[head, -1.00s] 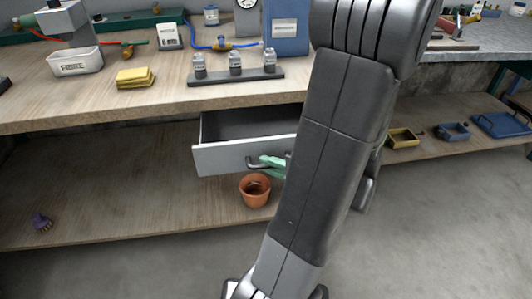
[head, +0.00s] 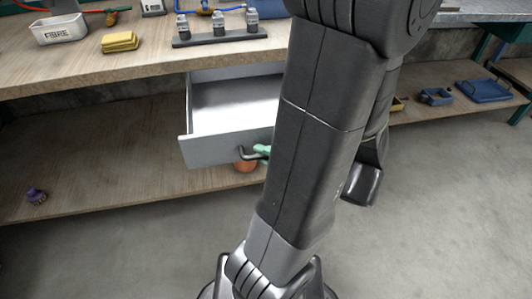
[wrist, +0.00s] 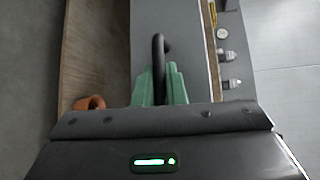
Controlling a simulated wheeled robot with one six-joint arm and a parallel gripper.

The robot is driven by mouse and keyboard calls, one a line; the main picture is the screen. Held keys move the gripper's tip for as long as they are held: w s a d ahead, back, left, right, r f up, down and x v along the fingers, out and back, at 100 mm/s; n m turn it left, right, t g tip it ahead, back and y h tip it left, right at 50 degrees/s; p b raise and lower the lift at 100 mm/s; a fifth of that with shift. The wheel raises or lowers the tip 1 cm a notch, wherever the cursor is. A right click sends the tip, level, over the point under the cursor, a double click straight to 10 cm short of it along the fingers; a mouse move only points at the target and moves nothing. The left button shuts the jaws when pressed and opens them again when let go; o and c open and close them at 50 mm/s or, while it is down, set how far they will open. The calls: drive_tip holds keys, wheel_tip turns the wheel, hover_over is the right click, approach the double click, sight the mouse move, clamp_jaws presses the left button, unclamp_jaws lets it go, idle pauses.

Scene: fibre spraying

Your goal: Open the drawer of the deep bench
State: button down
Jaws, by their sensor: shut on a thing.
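The grey drawer (head: 222,148) of the wooden-topped bench (head: 80,72) stands well out from under the bench top, and its pale inside looks empty. A dark bar handle (head: 246,153) is on its front. The green fingers of my gripper (head: 262,151) are at this handle, partly hidden behind my arm. In the wrist view my gripper (wrist: 160,84) is shut on the dark handle (wrist: 158,50), one green finger on each side of it. The right part of the drawer is hidden by my arm.
An orange pot (head: 245,167) stands on the lower shelf, partly hidden by the drawer. A purple brush (head: 36,196) lies at the shelf's left. Yellow sponges (head: 120,42), a white FIBRE tub (head: 60,29) and a bottle rack (head: 220,38) are on top. Floor in front is clear.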

drive_tip(key=c, duration=1.5)
unclamp_jaws()
drive_tip(key=shift+d, duration=0.1)
drive_tip(key=p+v, duration=0.1)
drive_tip(key=v, duration=1.2)
drive_tip(key=shift+s+d+p, duration=0.15)
drive_tip(key=shift+d+p, duration=0.15)
drive_tip(key=shift+p, duration=0.1)
drive_tip(key=b+x, duration=0.1)
drive_tip(key=x, duration=1.3)
drive_tip(key=shift+r+b, duration=0.1)
drive_tip(key=shift+b, duration=0.3)
drive_tip(key=shift+s, duration=0.1)
